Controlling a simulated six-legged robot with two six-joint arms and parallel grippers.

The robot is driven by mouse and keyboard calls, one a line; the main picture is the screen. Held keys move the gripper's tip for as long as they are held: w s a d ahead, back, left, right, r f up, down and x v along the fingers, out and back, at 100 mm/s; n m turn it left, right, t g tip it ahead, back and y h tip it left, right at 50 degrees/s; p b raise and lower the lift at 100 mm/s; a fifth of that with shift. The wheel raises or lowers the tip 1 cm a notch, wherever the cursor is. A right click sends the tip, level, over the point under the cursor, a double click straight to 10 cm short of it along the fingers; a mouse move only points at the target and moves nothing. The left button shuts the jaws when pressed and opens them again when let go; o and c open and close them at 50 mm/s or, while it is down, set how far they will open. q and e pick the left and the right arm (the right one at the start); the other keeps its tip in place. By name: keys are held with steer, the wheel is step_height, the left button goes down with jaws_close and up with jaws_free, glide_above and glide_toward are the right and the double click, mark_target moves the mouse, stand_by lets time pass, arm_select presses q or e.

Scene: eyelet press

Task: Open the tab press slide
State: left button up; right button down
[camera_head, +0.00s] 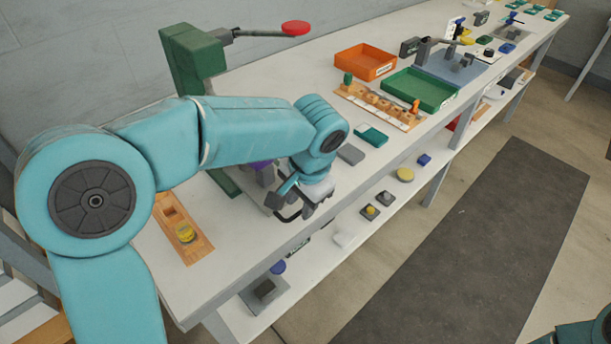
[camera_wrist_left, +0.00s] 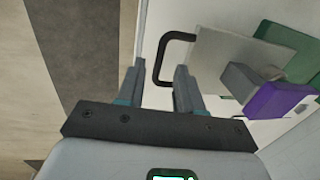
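The green tab press (camera_head: 193,58) stands at the near end of the long bench, with a red-knobbed lever (camera_head: 294,29). Its slide shows in the left wrist view as a light grey plate (camera_wrist_left: 228,58) with a black loop handle (camera_wrist_left: 161,58). A purple block (camera_wrist_left: 275,101) and a grey block (camera_wrist_left: 245,80) sit beside the plate. My left gripper (camera_wrist_left: 160,70) is open, its two fingers on either side of the handle bar with gaps visible. In the head view my left gripper (camera_head: 296,201) is at the bench's front edge and partly hides the slide. My right gripper is out of view.
A wooden block with a yellow piece (camera_head: 185,233) lies left of the press. An orange tray (camera_head: 366,62), a green tray (camera_head: 420,90) and a wooden rack (camera_head: 378,104) stand further along. A lower shelf (camera_head: 335,240) holds small parts. Floor in front is clear.

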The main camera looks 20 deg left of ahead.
arm_select(q)
step_height(320, 180, up, 15)
steer(key=s+d+p, duration=0.1)
steer(key=d+p, duration=0.1)
steer(key=shift+d+f, duration=0.15)
steer(key=shift+d, duration=0.1)
